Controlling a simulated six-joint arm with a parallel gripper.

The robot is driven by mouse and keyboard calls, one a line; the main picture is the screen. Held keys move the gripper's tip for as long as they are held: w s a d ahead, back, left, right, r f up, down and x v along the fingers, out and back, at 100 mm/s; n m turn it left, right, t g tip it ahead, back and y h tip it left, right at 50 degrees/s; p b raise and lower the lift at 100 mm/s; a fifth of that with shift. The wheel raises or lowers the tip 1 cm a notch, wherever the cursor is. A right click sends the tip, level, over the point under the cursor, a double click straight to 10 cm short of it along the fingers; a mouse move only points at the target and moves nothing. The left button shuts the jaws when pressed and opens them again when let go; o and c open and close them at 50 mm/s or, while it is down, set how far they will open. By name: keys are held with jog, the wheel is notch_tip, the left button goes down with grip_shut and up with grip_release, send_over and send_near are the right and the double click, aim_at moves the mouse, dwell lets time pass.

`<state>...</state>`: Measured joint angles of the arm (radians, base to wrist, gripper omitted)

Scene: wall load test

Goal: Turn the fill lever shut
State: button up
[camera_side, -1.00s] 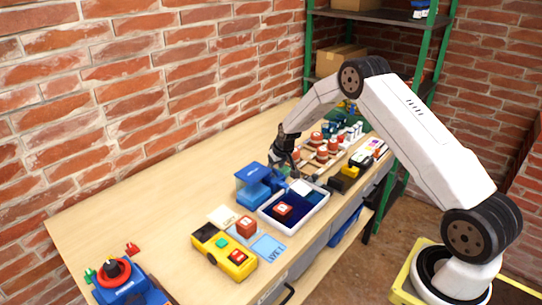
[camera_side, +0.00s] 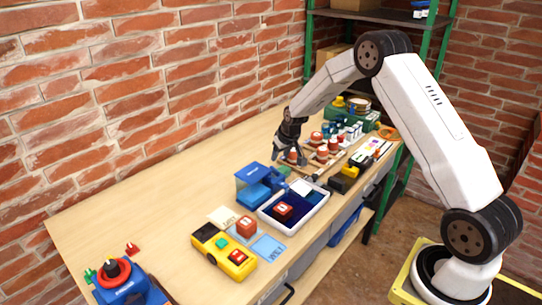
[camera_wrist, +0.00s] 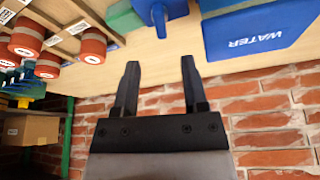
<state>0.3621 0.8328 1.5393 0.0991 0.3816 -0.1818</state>
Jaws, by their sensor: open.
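My gripper (camera_side: 289,157) is open above the back half of the bench, just beyond the blue tank (camera_side: 252,173) in the side view. Its two fingers point toward the bench in the wrist view (camera_wrist: 160,68), with nothing between them. The blue tank marked WATER (camera_wrist: 258,32) is at the upper right there. In the side view I cannot make the lever out clearly.
A white tray (camera_side: 321,202) with a dark blue inside stands in front of the tank. The brick wall (camera_wrist: 262,120) is close behind my gripper.

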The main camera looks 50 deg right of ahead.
aim_at(275, 168)
jog(key=shift+w, duration=0.1)
jog(key=shift+w+d+f+g+y, duration=0.1)
jog(key=shift+w+d+g+y, duration=0.1)
jog(key=shift+w+g, duration=0.3)
jog(key=shift+w+d+f+g+y, duration=0.1)
jog(key=shift+w+g+y, duration=0.15)
jog(key=shift+w, duration=0.35)
jog(key=shift+w+r+g, duration=0.2)
jog(key=shift+w+g, duration=0.15)
jog(key=shift+g, duration=0.3)
jog(key=shift+w+d+r+g, duration=0.15)
jog(key=shift+r+g, duration=0.1)
jog(key=shift+g, duration=0.45)
jog(key=shift+f, duration=3.85)
grip_shut()
